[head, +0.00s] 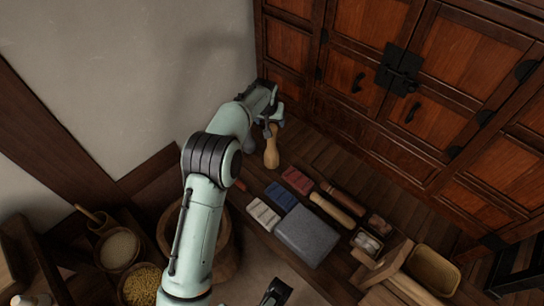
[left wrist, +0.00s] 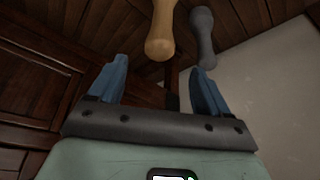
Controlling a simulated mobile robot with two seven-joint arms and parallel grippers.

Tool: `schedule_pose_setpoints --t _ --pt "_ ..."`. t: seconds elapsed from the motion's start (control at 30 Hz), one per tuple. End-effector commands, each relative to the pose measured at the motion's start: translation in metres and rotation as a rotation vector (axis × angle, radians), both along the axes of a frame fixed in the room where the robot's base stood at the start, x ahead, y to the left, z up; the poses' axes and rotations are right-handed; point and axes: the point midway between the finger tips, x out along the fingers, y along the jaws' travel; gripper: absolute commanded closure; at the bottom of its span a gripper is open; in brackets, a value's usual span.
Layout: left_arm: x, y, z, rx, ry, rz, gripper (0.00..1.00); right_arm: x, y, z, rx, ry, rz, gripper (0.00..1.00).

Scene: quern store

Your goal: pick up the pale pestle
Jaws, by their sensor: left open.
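The pale pestle (head: 271,151) is light tan wood with a rounded, wider end. In the head view it stands near the foot of the cabinet, just below my left gripper (head: 271,117). In the left wrist view the pale pestle (left wrist: 161,32) shows beyond the gap between the blue fingers of my left gripper (left wrist: 161,72). The fingers are apart, with nothing between them. A grey pestle (left wrist: 203,36) is beside the pale one, to its right in that view. The pale pestle's upper part is partly hidden by the gripper in the head view.
A dark wooden cabinet (head: 365,75) rises behind, and a pale wall (head: 120,70) is at the left. Blocks, including a grey stone slab (head: 306,236), lie right of the arm. Bowls of grain (head: 118,249) stand at lower left. A wooden tray (head: 434,270) is at lower right.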

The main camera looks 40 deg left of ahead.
Motion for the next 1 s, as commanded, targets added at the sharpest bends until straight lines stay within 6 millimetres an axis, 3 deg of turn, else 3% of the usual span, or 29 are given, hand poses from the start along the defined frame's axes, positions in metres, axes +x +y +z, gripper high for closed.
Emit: schedule_pose_setpoints --t 0.1,0.3,0.53,0.8,1.0 --pt "0.007 0.004 -0.027 -0.002 0.006 0.000 0.22 0.006 -0.003 -0.006 -0.008 -0.016 -0.008 0.62" --pt "0.019 0.010 -0.057 -0.002 0.004 0.000 0.22 0.015 -0.008 -0.013 -0.020 -0.041 -0.018 0.62" --pt "0.023 0.013 -0.072 -0.002 0.002 0.000 0.22 0.021 -0.010 -0.017 -0.027 -0.055 -0.023 0.62" --pt "0.034 0.018 -0.110 -0.003 0.003 0.000 0.22 0.037 -0.018 -0.030 -0.048 -0.098 -0.041 0.62" --pt "0.036 0.020 -0.114 -0.003 0.002 -0.001 0.22 0.040 -0.020 -0.030 -0.052 -0.107 -0.045 0.62"
